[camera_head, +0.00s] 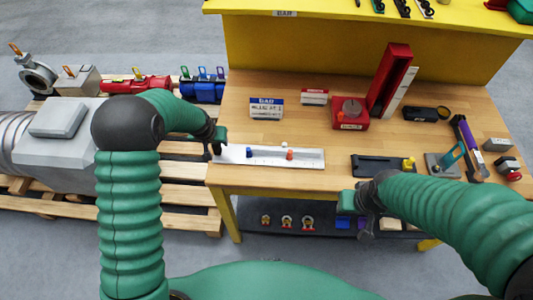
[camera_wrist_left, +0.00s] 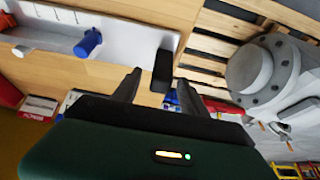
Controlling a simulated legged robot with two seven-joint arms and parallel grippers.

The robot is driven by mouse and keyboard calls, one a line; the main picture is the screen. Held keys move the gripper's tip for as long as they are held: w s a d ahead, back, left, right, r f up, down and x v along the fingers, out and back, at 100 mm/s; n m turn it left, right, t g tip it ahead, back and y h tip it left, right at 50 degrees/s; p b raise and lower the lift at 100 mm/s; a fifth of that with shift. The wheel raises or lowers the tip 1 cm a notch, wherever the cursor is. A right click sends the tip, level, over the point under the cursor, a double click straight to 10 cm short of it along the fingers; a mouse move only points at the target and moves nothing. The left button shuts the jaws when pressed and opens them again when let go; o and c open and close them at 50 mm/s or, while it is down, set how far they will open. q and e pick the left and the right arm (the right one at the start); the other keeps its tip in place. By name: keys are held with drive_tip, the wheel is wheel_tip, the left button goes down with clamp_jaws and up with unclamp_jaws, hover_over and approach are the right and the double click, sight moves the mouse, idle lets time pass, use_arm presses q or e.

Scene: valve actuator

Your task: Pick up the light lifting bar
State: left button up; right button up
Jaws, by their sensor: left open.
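A long pale bar (camera_head: 305,157), which I take to be the light lifting bar, lies flat along the table's front edge. A blue knob (camera_head: 249,152) and an orange knob (camera_head: 289,154) stand on it. In the left wrist view the pale bar (camera_wrist_left: 125,40) ends in a black block (camera_wrist_left: 162,70). My left gripper (camera_head: 219,148) is at the bar's left end. In the left wrist view my left gripper (camera_wrist_left: 157,88) is open, its fingers on either side of the black block's near end. My right gripper (camera_head: 347,201) is by the table's front edge; its jaws are unclear.
A black fixture (camera_head: 375,165) is right of the bar. A pallet (camera_head: 180,190) with machine parts stands left.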

use_arm(q)
drive_tip(key=shift+w+f, duration=0.15)
drive_tip(key=shift+f, duration=0.05)
drive_tip(key=shift+r, duration=0.1)
clamp_jaws()
idle(1.1)
